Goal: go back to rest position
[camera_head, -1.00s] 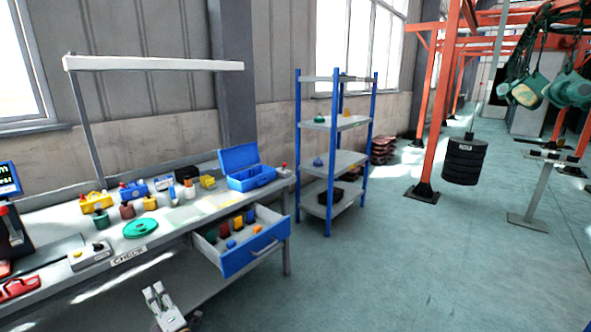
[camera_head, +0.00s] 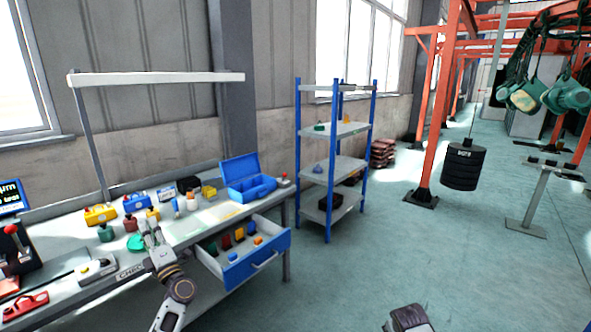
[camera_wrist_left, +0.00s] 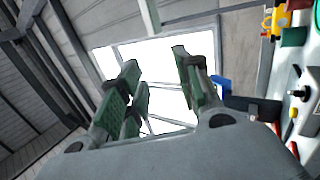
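My left gripper (camera_head: 152,234) is raised over the front edge of the workbench (camera_head: 75,292), fingers pointing up and away. It covers part of the green round disc (camera_head: 135,243). In the left wrist view the left gripper (camera_wrist_left: 158,85) shows its green-padded fingers apart, with only the bright window behind them, so it is open and empty. My right gripper is not seen. A dark piece at the bottom edge of the head view may be part of my right arm.
The open drawer (camera_head: 256,268) with small coloured parts juts out right of the left gripper. An open blue toolbox (camera_head: 247,187) sits on the bench. A blue-posted shelf (camera_head: 335,167) stands behind. A black weight (camera_head: 463,168) hangs at right. The middle floor is clear.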

